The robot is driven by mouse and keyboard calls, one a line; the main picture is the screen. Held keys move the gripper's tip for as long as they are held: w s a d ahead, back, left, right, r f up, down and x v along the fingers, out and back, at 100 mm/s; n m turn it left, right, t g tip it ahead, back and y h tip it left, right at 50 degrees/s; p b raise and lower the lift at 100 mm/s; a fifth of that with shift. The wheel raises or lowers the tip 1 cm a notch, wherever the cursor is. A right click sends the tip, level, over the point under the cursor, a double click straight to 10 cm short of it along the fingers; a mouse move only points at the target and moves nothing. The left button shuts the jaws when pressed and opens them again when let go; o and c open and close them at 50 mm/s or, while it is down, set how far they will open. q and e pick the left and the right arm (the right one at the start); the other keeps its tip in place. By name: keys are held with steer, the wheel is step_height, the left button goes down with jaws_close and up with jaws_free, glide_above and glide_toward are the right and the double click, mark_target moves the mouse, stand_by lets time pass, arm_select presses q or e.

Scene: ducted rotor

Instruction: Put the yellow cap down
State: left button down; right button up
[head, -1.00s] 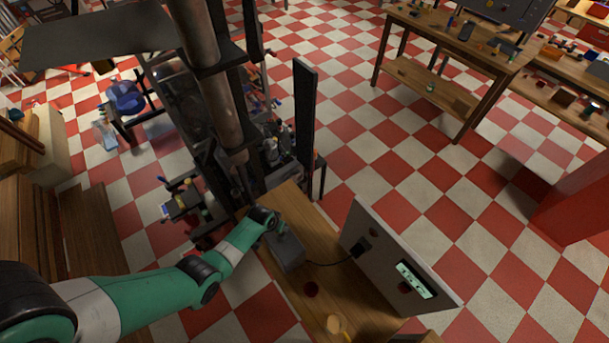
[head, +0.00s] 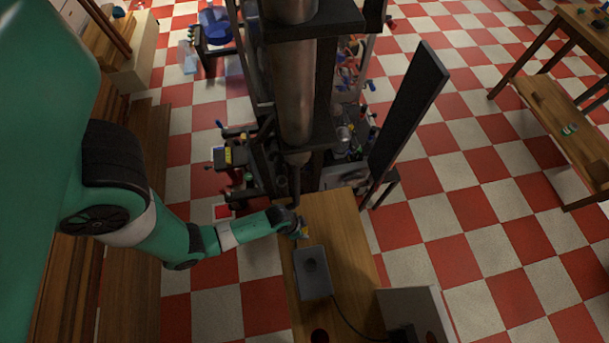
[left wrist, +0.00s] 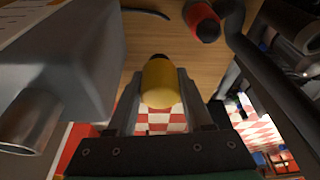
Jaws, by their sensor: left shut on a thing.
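The yellow cap (left wrist: 160,84) sits between the two fingers of my left gripper (left wrist: 159,98) in the left wrist view, and the gripper is shut on it. A dark end shows at the cap's far side. In the head view my left gripper (head: 301,231) is over the left edge of the wooden bench (head: 345,235), just beyond the grey box (head: 313,273). I cannot tell whether the cap touches the bench. My right gripper is not in view.
The grey box (left wrist: 75,60) with a metal tube (left wrist: 28,122) stands close left in the wrist view. A red cylinder (left wrist: 202,22) is ahead right. A dark column (head: 295,80) rises beyond the bench. A cable joins the box to a panel (head: 418,312).

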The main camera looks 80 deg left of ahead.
arm_select(q)
steer(key=shift+s+d+f, duration=0.1)
steer(key=shift+d+f, duration=0.15)
steer(key=shift+d, duration=0.15)
steer(key=shift+a, duration=0.1)
step_height(320, 180, down, 6)
steer(key=b, duration=0.6)
steer(key=shift+f, duration=0.2)
steer(key=shift+r, duration=0.1)
steer(key=shift+a+f+b, duration=0.1)
steer(key=shift+f+b, duration=1)
steer(key=shift+f, duration=0.85)
steer(key=shift+c, duration=1.5)
jaws_free()
